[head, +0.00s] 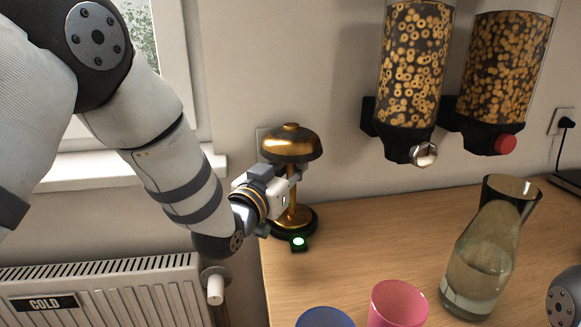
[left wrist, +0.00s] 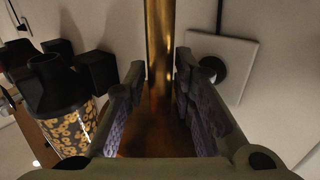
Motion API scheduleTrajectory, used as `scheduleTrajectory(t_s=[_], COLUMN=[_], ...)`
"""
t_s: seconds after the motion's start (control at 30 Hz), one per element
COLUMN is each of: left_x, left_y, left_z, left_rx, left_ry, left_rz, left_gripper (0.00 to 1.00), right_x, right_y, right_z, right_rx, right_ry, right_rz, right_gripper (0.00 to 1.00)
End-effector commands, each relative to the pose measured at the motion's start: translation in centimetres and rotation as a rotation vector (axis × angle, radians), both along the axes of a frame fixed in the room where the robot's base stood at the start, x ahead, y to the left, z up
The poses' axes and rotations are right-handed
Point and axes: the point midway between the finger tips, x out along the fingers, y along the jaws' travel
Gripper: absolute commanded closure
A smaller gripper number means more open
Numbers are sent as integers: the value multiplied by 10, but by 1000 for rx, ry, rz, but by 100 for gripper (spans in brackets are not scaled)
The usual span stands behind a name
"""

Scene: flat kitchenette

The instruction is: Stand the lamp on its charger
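The brass lamp (head: 291,146), with a domed shade and thin stem, stands upright near the wall at the counter's left end. Its foot meets a dark round base, the charger (head: 311,225), with a small lit green-white light at its front. I cannot tell exactly how the foot sits there; my gripper and wrist hide part of it. My left gripper (head: 294,182) is at the stem, below the shade. In the left wrist view, the brass stem (left wrist: 160,45) is between the two spread fingers (left wrist: 160,80), with narrow gaps on both sides. My right gripper is not in view.
Two cereal dispensers (head: 413,65) (head: 507,70) hang on the wall to the right. A glass carafe (head: 483,255), a pink cup (head: 398,304) and a blue cup (head: 327,317) stand on the counter (head: 370,240). A radiator (head: 110,295) is below the window. The counter's middle is clear.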

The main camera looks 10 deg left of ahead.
Motion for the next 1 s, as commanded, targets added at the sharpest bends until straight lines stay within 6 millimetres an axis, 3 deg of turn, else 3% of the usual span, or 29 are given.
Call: scheduleTrajectory(t_s=[0.23, 0.73, 1.0], left_x=[-5, -56, -83], left_y=[1, 14, 20], left_z=[-1, 4, -2], left_rx=[2, 0, 1], left_ry=[7, -4, 6], left_rz=[0, 1, 0], left_gripper=[76, 76, 76], right_x=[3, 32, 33], right_y=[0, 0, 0], right_z=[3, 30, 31], right_rx=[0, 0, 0], right_ry=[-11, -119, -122], right_rz=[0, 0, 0], right_gripper=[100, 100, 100])
